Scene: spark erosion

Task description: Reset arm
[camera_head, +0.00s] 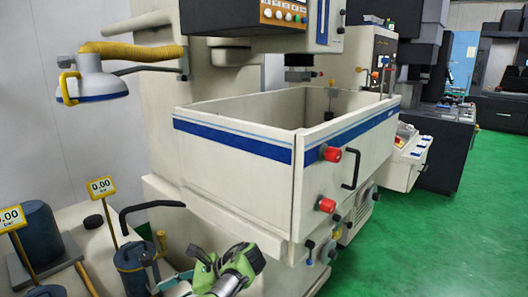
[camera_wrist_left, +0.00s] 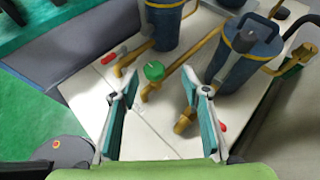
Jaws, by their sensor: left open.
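My left gripper (camera_wrist_left: 160,92) is open in the left wrist view, its two teal-padded fingers apart with nothing between the pads. Beyond the fingers is a pale surface (camera_wrist_left: 82,95) with a green knob (camera_wrist_left: 154,70) on a yellow-brown pipe. Two dark blue cylinders, one at the top (camera_wrist_left: 165,22) and one on the right (camera_wrist_left: 243,60), stand behind it. In the head view, a green and grey part of my arm (camera_head: 228,268) shows at the bottom centre, below the machine's tank. My right gripper is in neither view.
The cream machine tank (camera_head: 235,165) with red knobs and a black handle stands ahead. Green floor (camera_head: 450,240) is clear at right.

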